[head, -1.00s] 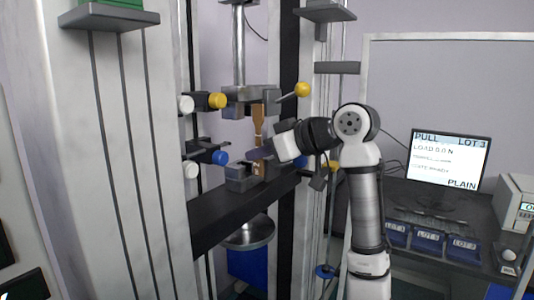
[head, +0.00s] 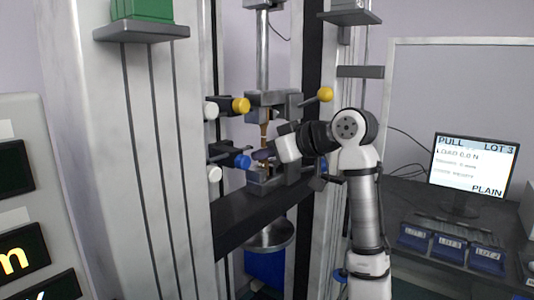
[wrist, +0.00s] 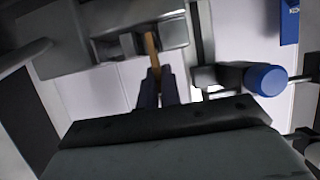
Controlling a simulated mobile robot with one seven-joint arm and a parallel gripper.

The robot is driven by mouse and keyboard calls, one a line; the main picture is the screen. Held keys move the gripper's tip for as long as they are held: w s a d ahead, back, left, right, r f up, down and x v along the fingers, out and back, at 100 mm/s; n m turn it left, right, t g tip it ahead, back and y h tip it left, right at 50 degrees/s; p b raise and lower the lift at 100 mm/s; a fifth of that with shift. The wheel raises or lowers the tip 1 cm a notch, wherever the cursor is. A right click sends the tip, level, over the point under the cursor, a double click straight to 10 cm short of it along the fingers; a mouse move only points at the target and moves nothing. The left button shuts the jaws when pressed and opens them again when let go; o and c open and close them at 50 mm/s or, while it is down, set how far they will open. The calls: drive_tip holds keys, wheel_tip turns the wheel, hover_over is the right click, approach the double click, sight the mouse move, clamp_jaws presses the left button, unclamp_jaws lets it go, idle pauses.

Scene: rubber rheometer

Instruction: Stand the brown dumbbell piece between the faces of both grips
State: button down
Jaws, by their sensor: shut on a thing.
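The brown dumbbell piece (head: 265,130) is upright, its upper part just below or between the faces of the upper grip (head: 285,104). Its lower end is near the lower grip (head: 258,188); whether it sits between those faces is hard to tell. My gripper (head: 263,154) comes in from the right and is shut on the piece between the two grips. In the wrist view the fingers (wrist: 155,88) hold the piece (wrist: 152,50), which runs up to a grey grip block (wrist: 115,45). The fingers hide the rest of it.
A blue knob (head: 243,161), a yellow knob (head: 240,105) and white knobs stick out left of the grips. A yellow-ball lever (head: 325,94) is close above my arm. Frame columns flank the grips. A desk has a monitor (head: 473,165) and blue bins.

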drive_tip(key=shift+f, duration=0.25)
idle(0.4)
drive_tip(key=c, duration=1.5)
unclamp_jaws()
drive_tip(key=b+v, duration=0.3)
drive_tip(key=v, duration=1.1)
drive_tip(key=shift+f, duration=0.1)
drive_tip(key=shift+s, duration=0.1)
